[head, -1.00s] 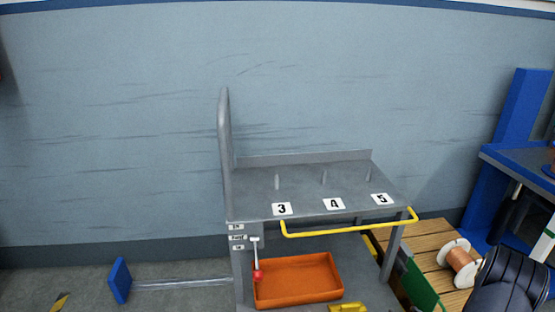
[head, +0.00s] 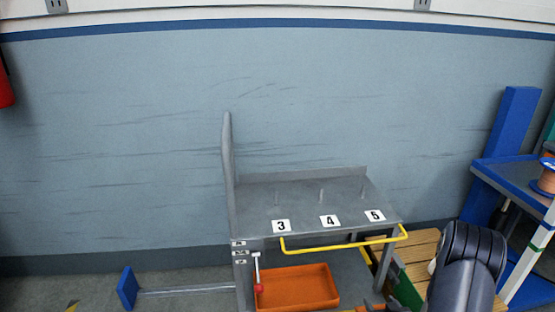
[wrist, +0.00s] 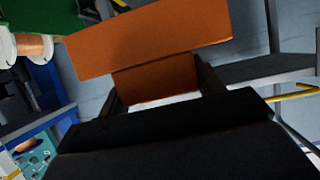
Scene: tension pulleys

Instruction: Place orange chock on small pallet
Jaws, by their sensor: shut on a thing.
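The orange chock (wrist: 150,45) fills the upper middle of the wrist view, a wide block with a narrower stem. My gripper (wrist: 158,82) is shut on that stem, with one dark finger on each side. In the head view, an orange-brown piece at the bottom edge beside my arm may be the chock, but it is mostly cut off. A wooden slatted pallet (head: 418,250) lies on the floor right of the cart, partly hidden by my arm. I cannot tell whether it is the small pallet.
A grey cart (head: 300,200) carries labels 3, 4 and 5, a yellow handle (head: 340,244) and an orange tray (head: 297,287) below. A blue bench (head: 510,172) stands at the right. A copper spool (wrist: 35,47) shows at the wrist view's upper left.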

